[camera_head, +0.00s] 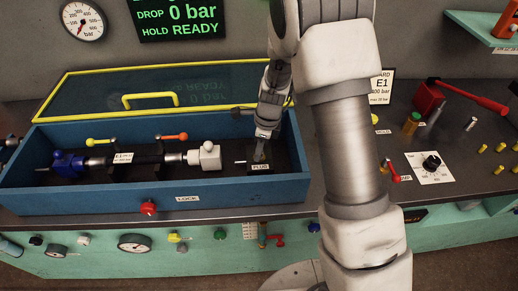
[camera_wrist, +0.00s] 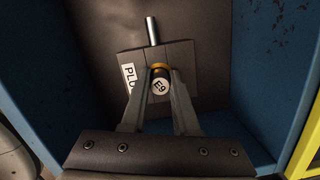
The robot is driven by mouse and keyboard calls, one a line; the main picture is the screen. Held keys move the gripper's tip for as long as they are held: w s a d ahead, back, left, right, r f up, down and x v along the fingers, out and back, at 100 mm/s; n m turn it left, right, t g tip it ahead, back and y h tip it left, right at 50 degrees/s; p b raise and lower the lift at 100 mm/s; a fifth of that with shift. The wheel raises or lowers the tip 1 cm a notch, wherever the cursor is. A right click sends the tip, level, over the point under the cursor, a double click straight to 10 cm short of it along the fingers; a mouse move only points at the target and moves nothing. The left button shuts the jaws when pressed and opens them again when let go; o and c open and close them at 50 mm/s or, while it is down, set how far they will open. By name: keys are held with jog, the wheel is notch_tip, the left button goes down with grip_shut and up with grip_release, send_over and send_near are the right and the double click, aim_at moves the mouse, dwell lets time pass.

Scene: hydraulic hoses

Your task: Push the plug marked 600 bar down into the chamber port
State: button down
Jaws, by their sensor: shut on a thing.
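My gripper (camera_head: 260,152) reaches down into the right end of the blue chamber (camera_head: 90,197). In the wrist view my gripper (camera_wrist: 161,76) is shut on a small round plug (camera_wrist: 160,87) whose white end reads E9, with a yellow-orange ring behind it. I cannot read 600 bar on it. The plug is at a dark block (camera_wrist: 185,58) with a partly hidden PLU label; in the head view this block (camera_head: 262,174) is labelled PLUG. A silver pin (camera_wrist: 152,31) sticks out of the block. How deep the plug sits in any port is hidden.
A hose assembly with a white fitting (camera_head: 205,157) and blue fitting (camera_head: 68,163) lies left in the chamber. The yellow-edged lid (camera_head: 190,85) stands open behind. A red knob (camera_head: 148,207) is in front. Red-handled tools (camera_head: 430,98) lie right, beyond my arm.

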jog(key=c, duration=0.6)
grip_release()
notch_tip(320, 180, up, 17)
jog(key=d+p, duration=0.1)
jog(key=d, duration=0.1)
jog(key=shift+s+d, duration=0.3)
jog(key=shift+s, duration=0.05)
